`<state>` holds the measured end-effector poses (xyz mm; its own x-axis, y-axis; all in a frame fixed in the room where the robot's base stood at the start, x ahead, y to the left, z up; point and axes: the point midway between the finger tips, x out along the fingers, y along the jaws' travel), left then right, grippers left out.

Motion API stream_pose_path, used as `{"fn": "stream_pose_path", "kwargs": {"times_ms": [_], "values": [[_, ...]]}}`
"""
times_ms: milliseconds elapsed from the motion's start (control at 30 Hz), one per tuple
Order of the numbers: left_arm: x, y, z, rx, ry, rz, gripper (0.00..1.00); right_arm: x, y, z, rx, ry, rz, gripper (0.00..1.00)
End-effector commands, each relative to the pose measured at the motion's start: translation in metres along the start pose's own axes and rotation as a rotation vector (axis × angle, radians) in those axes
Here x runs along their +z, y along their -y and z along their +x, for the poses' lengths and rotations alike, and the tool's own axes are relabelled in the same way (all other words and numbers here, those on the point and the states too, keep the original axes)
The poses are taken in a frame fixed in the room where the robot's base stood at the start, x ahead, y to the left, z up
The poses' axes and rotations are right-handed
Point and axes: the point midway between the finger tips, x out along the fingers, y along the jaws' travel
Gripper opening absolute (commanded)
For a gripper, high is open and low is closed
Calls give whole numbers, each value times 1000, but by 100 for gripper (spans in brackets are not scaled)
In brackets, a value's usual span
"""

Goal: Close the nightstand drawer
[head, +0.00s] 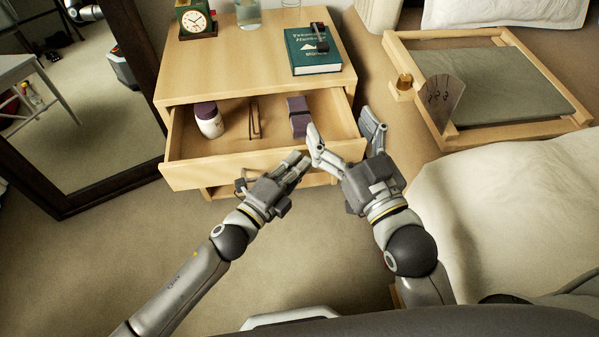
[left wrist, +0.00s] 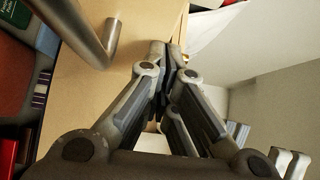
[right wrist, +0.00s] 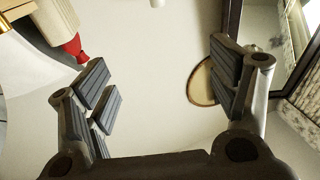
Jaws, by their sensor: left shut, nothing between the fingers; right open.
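The light wood nightstand (head: 240,68) stands in the upper middle of the head view. Its top drawer (head: 215,176) is pulled well out, with its inside showing. My left gripper (head: 303,160) is shut and empty, at the outside of the drawer front, right of its middle; I cannot tell if it touches. In the left wrist view its fingers (left wrist: 165,52) are together beside a light wood surface. My right gripper (head: 343,128) is open, with its fingers spread at the drawer's right front corner. In the right wrist view nothing is between its fingers (right wrist: 165,88).
The drawer holds a white bottle (head: 209,122), a wire piece (head: 254,118) and a purple box (head: 299,115). On top are a clock (head: 197,22), a glass (head: 248,14) and a green book (head: 313,52). A mirror (head: 75,100) stands left, a bed (head: 500,210) right.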

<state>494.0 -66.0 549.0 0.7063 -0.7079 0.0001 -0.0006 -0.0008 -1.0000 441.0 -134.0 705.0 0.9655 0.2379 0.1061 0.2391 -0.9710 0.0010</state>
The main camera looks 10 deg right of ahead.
Motion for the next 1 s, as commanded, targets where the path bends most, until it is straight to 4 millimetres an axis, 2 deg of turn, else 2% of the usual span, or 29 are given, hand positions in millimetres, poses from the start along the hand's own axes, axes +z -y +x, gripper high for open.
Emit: {"fn": "stream_pose_path", "kwargs": {"times_ms": [233, 500, 733, 1000], "values": [[44, 2, 43, -3, 3, 5, 0, 9, -2, -2, 4, 36, -1, 80], [83, -1, 82, -1, 3, 3, 0, -30, 3, -2, -8, -184, 3, 80], [103, 0, 102, -1, 2, 3, 0, -62, 8, -9, -18, -362, 10, 80], [110, 0, 109, 0, 1, 1, 0, -75, 9, -14, -21, -435, 13, 80]]}}
